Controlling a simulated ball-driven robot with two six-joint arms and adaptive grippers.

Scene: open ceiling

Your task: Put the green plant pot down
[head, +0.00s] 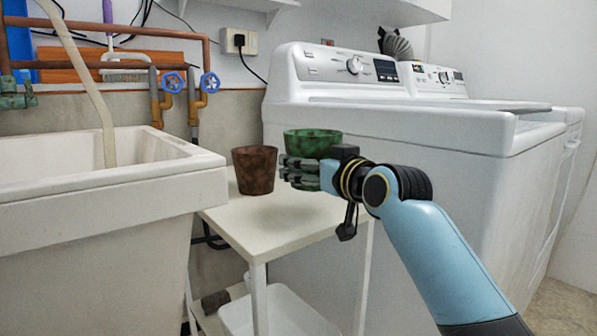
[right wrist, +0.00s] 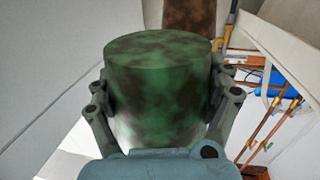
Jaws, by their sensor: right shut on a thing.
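The green plant pot (head: 312,141), mottled and upright, is at the right part of the small white table (head: 262,232) in the head view. My right gripper (head: 300,172) is shut on it from the near side, hiding part of its lower body. Whether its base touches the tabletop or hovers just above it I cannot tell. In the right wrist view the green pot (right wrist: 158,85) sits between the two fingers. My left gripper is not in view.
A brown pot (head: 255,170) stands on the table just left of the green one. A white sink (head: 110,190) is at left, washing machines (head: 400,125) at right and behind. The table's front is bare. A white bin (head: 275,312) is below.

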